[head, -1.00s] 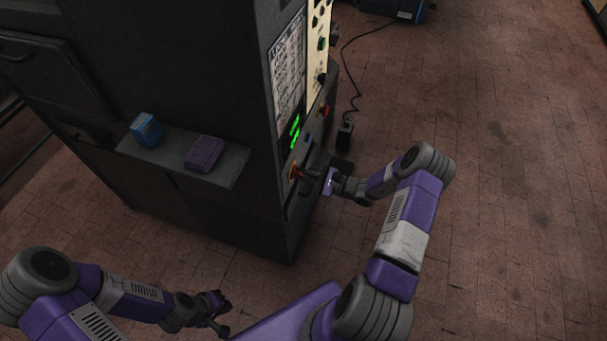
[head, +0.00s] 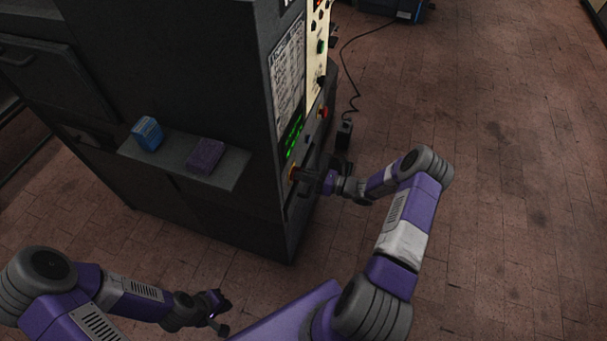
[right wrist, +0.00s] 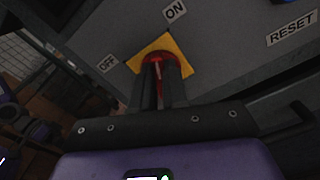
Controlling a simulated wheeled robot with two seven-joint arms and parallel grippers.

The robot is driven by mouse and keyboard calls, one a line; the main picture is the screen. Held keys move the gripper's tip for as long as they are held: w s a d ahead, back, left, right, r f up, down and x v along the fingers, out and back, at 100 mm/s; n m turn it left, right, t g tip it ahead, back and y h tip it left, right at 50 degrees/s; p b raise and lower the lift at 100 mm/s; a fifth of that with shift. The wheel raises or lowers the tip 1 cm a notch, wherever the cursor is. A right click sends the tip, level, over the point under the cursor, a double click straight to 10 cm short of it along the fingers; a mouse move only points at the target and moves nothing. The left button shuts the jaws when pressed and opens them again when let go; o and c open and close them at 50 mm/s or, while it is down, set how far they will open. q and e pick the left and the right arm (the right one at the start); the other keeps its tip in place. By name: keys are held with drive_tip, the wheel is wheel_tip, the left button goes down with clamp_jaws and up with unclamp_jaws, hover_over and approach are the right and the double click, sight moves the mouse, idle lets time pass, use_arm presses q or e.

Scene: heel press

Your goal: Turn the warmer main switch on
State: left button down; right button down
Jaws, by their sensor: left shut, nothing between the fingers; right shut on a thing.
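The main switch is a red rotary knob (right wrist: 154,62) on a yellow plate (right wrist: 183,55), with an OFF label (right wrist: 107,64) to its left and an ON label (right wrist: 175,11) above. My right gripper (right wrist: 160,82) is shut on the red knob; its fingers cover much of it, so the exact setting is hard to read. In the head view, my right gripper (head: 302,175) reaches from the right to the yellow plate (head: 293,173) low on the warmer's panel side. My left gripper (head: 218,309) is shut and empty, low in the picture, away from the machine.
The dark machine (head: 200,80) carries a side shelf (head: 228,172) with a blue box (head: 147,133) and a purple box (head: 206,156). Green displays (head: 293,137) and a red button (head: 323,113) sit above the switch. A RESET label (right wrist: 291,30) is nearby. The right floor is clear.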

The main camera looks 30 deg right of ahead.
drive_tip(key=shift+d+m, duration=0.1)
drive_tip(key=shift+m, duration=1.8)
drive_tip(key=c, duration=1.1)
unclamp_jaws()
drive_tip(key=shift+c, duration=0.2)
drive_tip(key=v, duration=0.7)
drive_tip(key=shift+s+d+p, duration=0.15)
drive_tip(key=shift+s+p, duration=0.05)
drive_tip(key=shift+p, duration=0.2)
